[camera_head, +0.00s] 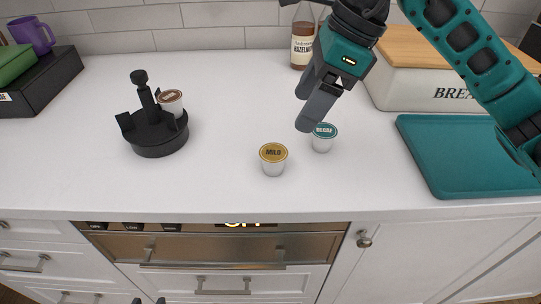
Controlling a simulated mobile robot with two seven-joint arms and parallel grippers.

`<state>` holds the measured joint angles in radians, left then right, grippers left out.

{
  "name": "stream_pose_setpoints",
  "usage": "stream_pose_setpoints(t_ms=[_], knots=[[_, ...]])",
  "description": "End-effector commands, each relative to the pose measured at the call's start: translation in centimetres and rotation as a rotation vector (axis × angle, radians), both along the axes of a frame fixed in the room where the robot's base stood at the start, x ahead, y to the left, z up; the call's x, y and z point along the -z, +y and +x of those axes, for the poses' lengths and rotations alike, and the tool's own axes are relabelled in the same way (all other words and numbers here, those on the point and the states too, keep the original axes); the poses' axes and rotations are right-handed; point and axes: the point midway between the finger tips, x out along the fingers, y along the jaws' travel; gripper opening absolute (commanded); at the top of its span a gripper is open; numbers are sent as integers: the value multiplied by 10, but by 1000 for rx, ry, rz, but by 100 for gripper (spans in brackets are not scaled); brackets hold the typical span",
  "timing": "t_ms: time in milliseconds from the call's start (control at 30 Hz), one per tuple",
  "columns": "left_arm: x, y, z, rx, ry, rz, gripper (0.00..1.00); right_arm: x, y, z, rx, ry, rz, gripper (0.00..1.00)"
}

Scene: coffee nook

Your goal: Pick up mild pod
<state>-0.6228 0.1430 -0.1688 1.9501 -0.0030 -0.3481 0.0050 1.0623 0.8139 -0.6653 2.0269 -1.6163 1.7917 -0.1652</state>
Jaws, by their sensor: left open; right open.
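The mild pod (273,159) has a gold lid marked MILD and a white cup. It stands upright on the white counter, near the middle front. A pod with a teal lid marked DECAF (323,137) stands to its right and slightly behind. My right gripper (303,110) is open, above the counter and up and right of the mild pod, near the decaf pod in the picture. Nothing shows between its fingers. My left gripper (149,300) shows only as two dark, separated fingertips at the bottom edge, below the counter front; the rest is out of frame.
A black pod carousel (157,141) holding a brown-lidded pod (171,101) stands at left. A teal tray (466,164) and a bread box (418,83) are at right. A syrup bottle (302,45) stands at the back.

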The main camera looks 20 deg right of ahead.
Motion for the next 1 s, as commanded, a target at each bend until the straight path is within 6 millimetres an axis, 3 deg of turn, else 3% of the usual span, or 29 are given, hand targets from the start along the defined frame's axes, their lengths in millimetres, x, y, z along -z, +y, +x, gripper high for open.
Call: stream_pose_setpoints(t_ms=[100, 300, 533, 800, 1000], knots=[[2, 0, 0, 0, 1, 0, 43, 24, 10, 1, -5, 8, 3, 75], [2, 0, 0, 0, 0, -1, 43, 53, 22, 6, -3, 7, 5, 75], [0, -1, 1, 1, 0, -3, 43, 67, 31, 7, -3, 6, 7, 75], [-1, -1, 1, 1, -2, -3, 43, 101, 50, 8, -3, 7, 6, 75], [0, -1, 1, 1, -2, -3, 43, 106, 52, 9, -2, 3, 7, 75]])
